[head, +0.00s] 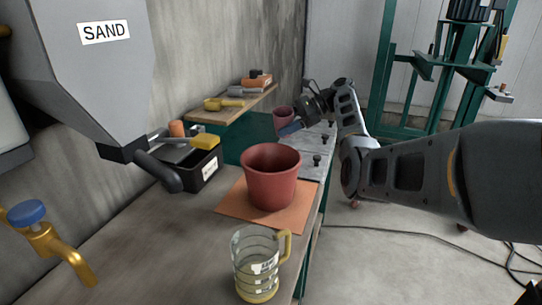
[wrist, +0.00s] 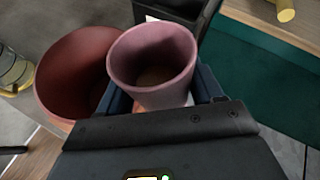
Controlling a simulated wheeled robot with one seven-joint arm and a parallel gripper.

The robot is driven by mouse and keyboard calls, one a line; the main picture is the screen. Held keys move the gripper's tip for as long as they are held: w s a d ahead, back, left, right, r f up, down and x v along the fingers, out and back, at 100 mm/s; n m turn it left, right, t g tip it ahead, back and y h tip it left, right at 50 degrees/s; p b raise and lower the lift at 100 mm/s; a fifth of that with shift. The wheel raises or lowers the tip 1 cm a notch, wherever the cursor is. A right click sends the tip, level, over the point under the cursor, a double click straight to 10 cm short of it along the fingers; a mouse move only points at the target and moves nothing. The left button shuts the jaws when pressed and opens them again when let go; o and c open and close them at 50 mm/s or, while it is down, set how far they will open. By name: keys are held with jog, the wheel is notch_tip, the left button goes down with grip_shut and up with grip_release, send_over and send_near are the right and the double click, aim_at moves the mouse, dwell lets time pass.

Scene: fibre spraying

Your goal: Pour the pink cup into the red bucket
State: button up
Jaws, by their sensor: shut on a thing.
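The pink cup (head: 283,115) is between the fingers of my gripper (head: 292,128), beyond the red bucket in the head view. In the wrist view the cup (wrist: 150,75) is open towards the camera, with a brownish patch at its bottom; I cannot tell whether that is contents. My gripper (wrist: 160,98) is shut on it, dark blue fingers on both sides. The cup looks roughly upright. The red bucket (head: 270,180) stands upright on an orange mat (head: 233,204).
A glass measuring jug (head: 258,262) stands in front of the bucket. A brass tap (head: 60,250) is at the front left. A wooden-topped bench (head: 228,105) holds tools behind.

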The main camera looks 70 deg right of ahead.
aim_at(281, 119)
jog(key=shift+s+a+r+n+h, duration=0.1)
jog(key=shift+a+r+n+h, duration=0.25)
jog(key=shift+a+h, duration=0.2)
jog(key=shift+a+r+n+h, duration=0.2)
jog(key=shift+a+n+h, duration=0.25)
jog(key=shift+h, duration=0.1)
jog(key=shift+a+f+n+h, duration=0.3)
jog(key=shift+a+n+h, duration=0.1)
jog(key=shift+a+h, duration=0.1)
jog(key=shift+a+r+h, duration=0.1)
jog(key=shift+r+h, duration=0.1)
jog(key=shift+h, duration=0.1)
jog(key=shift+r+n+h, duration=0.4)
jog(key=shift+n+h, duration=0.1)
jog(key=shift+n, duration=0.2)
jog(key=shift+r+h+b, duration=0.15)
jog(key=shift+h+b, duration=0.25)
jog(key=shift+b, duration=0.35)
jog(key=shift+a+f+n+h+b, duration=0.1)
jog(key=shift+f+n+h+b, duration=0.4)
jog(key=shift+b, duration=2.2)
jog(key=shift+a+r+n+h+b, duration=0.1)
jog(key=shift+r+n+h+b, duration=0.45)
jog(key=shift+b, duration=1.85)
jog(key=shift+a, duration=0.15)
